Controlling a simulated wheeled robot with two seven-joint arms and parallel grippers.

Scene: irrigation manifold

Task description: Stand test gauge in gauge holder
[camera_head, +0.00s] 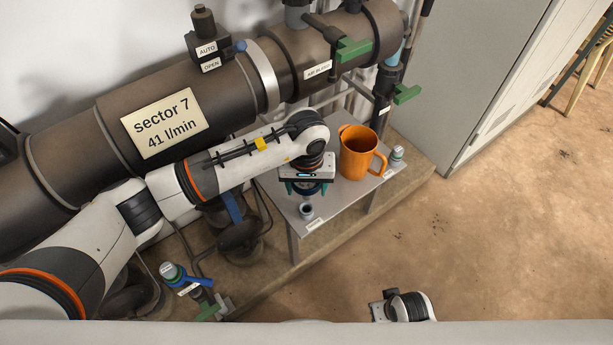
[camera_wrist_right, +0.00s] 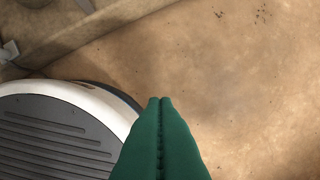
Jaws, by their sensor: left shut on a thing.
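My left gripper (camera_head: 307,184) points down over the small grey table. It is shut on a dark, round, blue-edged thing, which looks like the test gauge (camera_head: 308,190); the gripper hides most of it. A small dark cup-like socket (camera_head: 306,209), seemingly the gauge holder, stands just in front of it near the table's front corner, by a white label. The gauge appears above and behind the socket; I cannot tell the height gap. My right gripper's green fingers (camera_wrist_right: 160,101) are together and empty above the floor in the right wrist view.
An orange jug (camera_head: 359,153) stands right of my left gripper on the table (camera_head: 340,200). A small capped bottle-like item (camera_head: 396,155) stands at the table's right edge. The large brown pipe (camera_head: 90,140) runs behind my left arm. Open floor (camera_head: 480,240) lies to the right.

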